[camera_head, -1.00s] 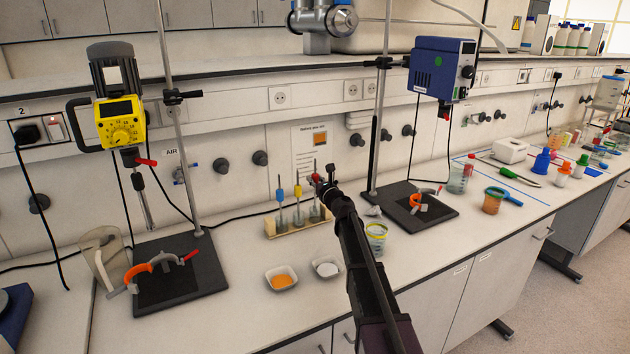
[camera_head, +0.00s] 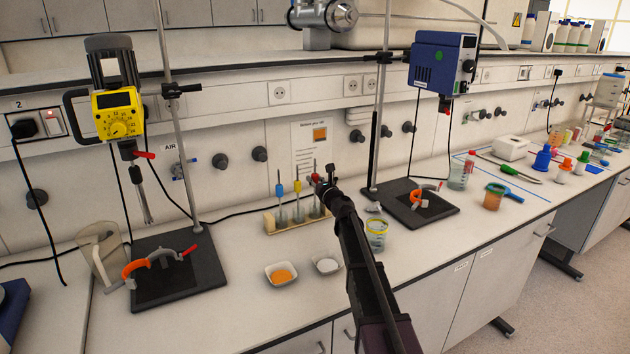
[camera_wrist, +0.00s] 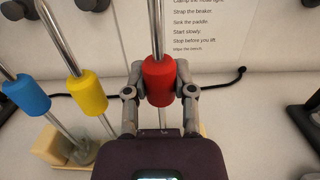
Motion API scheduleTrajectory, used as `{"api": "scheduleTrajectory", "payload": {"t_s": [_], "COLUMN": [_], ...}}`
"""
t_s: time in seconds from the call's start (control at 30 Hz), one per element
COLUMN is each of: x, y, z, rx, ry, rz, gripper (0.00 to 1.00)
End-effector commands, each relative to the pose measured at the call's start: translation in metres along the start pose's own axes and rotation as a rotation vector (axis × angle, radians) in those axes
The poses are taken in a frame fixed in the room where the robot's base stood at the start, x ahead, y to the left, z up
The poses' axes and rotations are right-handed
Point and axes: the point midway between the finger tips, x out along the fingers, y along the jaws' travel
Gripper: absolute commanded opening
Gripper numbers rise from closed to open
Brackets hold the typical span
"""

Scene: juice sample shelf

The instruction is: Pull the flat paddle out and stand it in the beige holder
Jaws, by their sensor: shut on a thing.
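A beige holder (camera_head: 270,223) stands on the bench in front of the back wall with several stirring paddles upright in it. The paddle with a blue grip (camera_head: 279,190) and the one with a yellow grip (camera_head: 297,186) stand left of my gripper. My gripper (camera_head: 320,182) is at the right end of the holder, shut on the red grip (camera_wrist: 160,82) of the third paddle, whose shaft is upright. The lower end of this paddle is hidden behind my gripper in the wrist view. Which paddle is flat cannot be told from these frames.
Two white dishes, one with orange contents (camera_head: 281,274) and one with pale contents (camera_head: 326,264), sit in front. A beaker with a yellow rim (camera_head: 376,236) is right of my arm. Stirrer stands with dark bases (camera_head: 176,276) flank the holder.

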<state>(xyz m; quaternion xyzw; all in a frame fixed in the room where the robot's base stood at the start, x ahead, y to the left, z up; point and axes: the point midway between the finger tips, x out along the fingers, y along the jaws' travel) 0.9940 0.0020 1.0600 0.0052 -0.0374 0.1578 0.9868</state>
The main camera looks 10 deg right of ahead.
Motion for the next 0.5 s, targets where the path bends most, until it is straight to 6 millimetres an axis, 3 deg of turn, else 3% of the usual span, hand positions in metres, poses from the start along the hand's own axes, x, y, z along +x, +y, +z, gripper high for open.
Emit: {"api": "scheduleTrajectory", "payload": {"t_s": [0.5], "x": [-0.0004], "y": [0.0004], "z": [-0.0076], "rx": [0.0], "ry": [0.0], "rz": [0.0], "gripper": [0.0]}}
